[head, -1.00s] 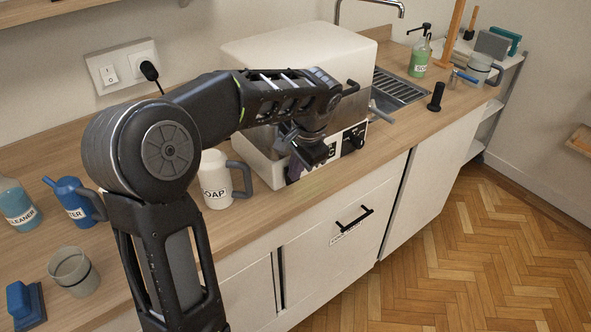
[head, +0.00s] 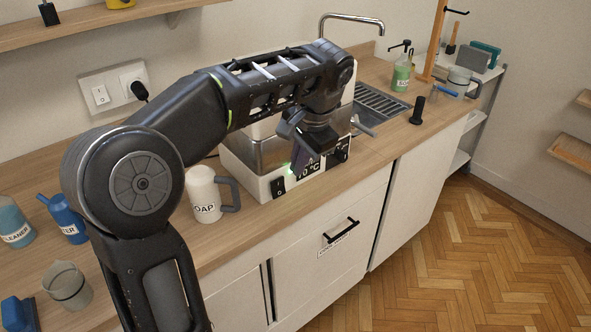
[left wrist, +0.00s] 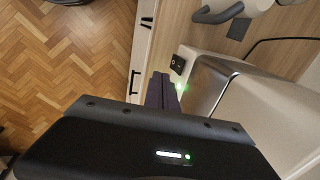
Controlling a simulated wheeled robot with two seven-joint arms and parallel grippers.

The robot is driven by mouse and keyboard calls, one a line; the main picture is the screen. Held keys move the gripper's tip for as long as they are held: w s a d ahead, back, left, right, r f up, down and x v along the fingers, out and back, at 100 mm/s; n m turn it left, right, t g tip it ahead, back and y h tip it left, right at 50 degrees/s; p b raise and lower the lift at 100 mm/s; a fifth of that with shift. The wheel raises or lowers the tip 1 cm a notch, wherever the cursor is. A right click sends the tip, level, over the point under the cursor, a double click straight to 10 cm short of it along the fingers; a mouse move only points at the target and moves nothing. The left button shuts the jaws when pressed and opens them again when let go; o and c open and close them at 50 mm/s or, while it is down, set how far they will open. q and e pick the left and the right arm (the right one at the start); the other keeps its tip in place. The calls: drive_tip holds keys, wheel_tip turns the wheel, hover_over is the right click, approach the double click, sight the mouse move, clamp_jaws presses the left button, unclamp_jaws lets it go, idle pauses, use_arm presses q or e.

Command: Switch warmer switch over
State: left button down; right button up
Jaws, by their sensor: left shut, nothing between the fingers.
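The warmer (head: 240,160) is a white and steel box on the counter, partly hidden behind my left arm. Its black rocker switch (head: 278,187) sits at the left end of the front panel, and a green light glows just right of it. The switch also shows in the left wrist view (left wrist: 177,64). My left gripper (head: 298,166) is shut and empty, in front of the panel to the right of the switch, near the green light and a temperature display. In the left wrist view its dark purple fingers (left wrist: 162,88) appear just below the switch. My right gripper is out of view.
A white soap jug (head: 204,197) stands just left of the warmer. A wall switch and socket plate (head: 113,88) is behind, with a black plug. A sink (head: 380,103) lies to the right. Blue bottles and a grey cup (head: 68,286) stand at the left.

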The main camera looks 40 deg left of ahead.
sight(278, 188)
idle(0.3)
use_arm(q)
drive_tip(key=shift+w+d+f+b, duration=0.35)
drive_tip(key=shift+d+f+b, duration=0.05)
drive_tip(key=shift+f+b, duration=0.15)
drive_tip(key=a+f, duration=0.2)
drive_tip(key=f, duration=0.1)
drive_tip(key=w+a+f, duration=0.1)
drive_tip(key=a+f, duration=0.1)
drive_tip(key=f, duration=0.2)
drive_tip(key=a+f, duration=0.2)
drive_tip(key=f, duration=0.1)
drive_tip(key=shift+w+f, duration=0.15)
drive_tip(key=shift+w, duration=0.15)
drive_tip(key=shift+w+a+f, duration=0.15)
drive_tip(key=shift+a, duration=0.1)
